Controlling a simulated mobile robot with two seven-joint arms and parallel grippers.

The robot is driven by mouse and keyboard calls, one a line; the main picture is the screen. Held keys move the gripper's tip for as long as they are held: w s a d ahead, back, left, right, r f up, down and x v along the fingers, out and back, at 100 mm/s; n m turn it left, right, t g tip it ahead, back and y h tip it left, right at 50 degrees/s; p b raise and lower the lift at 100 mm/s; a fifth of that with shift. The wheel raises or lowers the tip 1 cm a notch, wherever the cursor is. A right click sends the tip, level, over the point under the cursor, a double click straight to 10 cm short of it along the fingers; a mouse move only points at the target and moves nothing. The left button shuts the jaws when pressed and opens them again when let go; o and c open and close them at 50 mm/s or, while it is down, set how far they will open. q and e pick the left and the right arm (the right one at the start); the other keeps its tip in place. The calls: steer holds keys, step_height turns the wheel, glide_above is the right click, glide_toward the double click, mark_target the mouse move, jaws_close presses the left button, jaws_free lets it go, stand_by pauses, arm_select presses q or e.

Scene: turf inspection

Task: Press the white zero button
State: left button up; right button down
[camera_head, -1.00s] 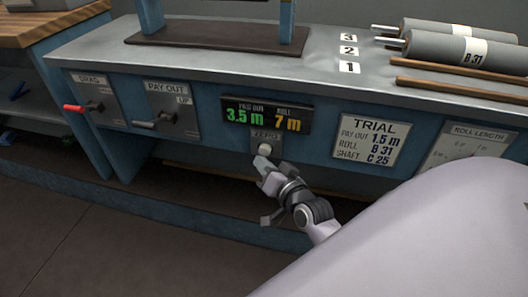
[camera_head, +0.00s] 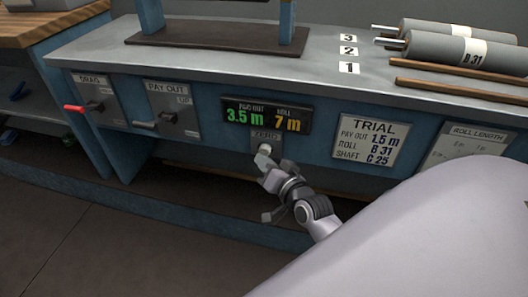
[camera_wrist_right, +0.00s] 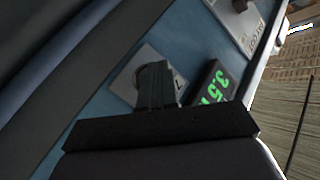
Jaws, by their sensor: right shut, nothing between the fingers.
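The white zero button (camera_head: 265,149) sits on a small grey plate marked ZERO, under the display (camera_head: 266,115) on the blue bench front. The display reads 3.5 m pay out and 7 m roll. My right gripper (camera_head: 262,161) is shut and empty, its tips right at the button from below and covering part of it. I cannot tell whether they touch or press it. In the right wrist view the shut fingers (camera_wrist_right: 155,84) overlap the zero plate (camera_wrist_right: 124,84) and largely hide the button. My left gripper is not in view.
The drag lever (camera_head: 76,108) with a red end and the pay out lever (camera_head: 146,125) stick out at the left. A trial card (camera_head: 370,143) and the roll length panel (camera_head: 462,146) are at the right. Grey rolls (camera_head: 440,48) lie on the bench top.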

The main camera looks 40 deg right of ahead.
steer(key=shift+w+d, duration=0.35)
steer(key=shift+d, duration=0.1)
stand_by(0.4)
stand_by(0.3)
steer(key=shift+s+a+p, duration=0.65)
steer(key=shift+a, duration=0.15)
steer(key=s+a+p, duration=0.2)
steer(key=s+a, duration=0.1)
steer(key=shift+s+a+p, duration=0.15)
steer(key=shift+a+p, duration=0.15)
steer(key=shift+a, duration=0.1)
steer(key=shift+f, duration=0.1)
stand_by(0.6)
